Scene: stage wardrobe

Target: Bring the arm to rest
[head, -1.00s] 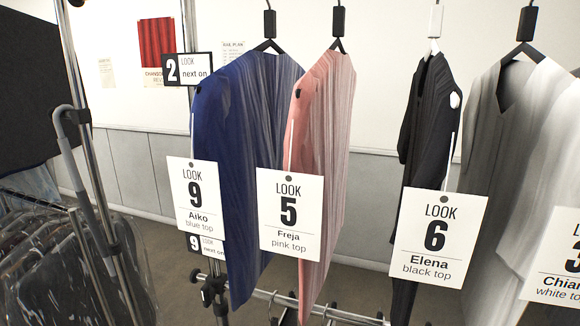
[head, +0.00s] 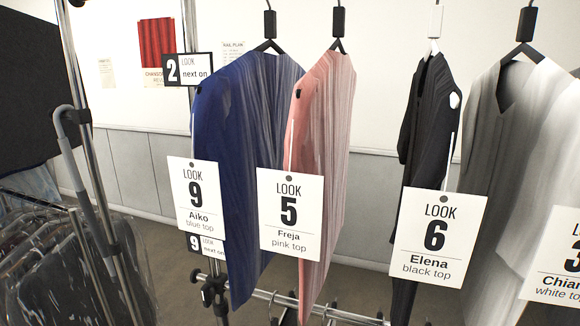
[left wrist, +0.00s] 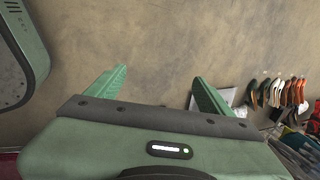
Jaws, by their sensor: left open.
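My left gripper (left wrist: 158,92) shows in the left wrist view, with its two green fingers apart and nothing between them. It is over bare brownish floor (left wrist: 150,40). A green and dark part of my own body is at the upper left of that view. Neither gripper shows in the head view, and my right gripper is in no frame.
In the head view hang a blue top (head: 235,150), a pink top (head: 325,150), a black top (head: 425,130) and a white top (head: 545,140) with tags. A chrome rack post (head: 88,140) stands left. Coloured items (left wrist: 280,92) lie right in the left wrist view.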

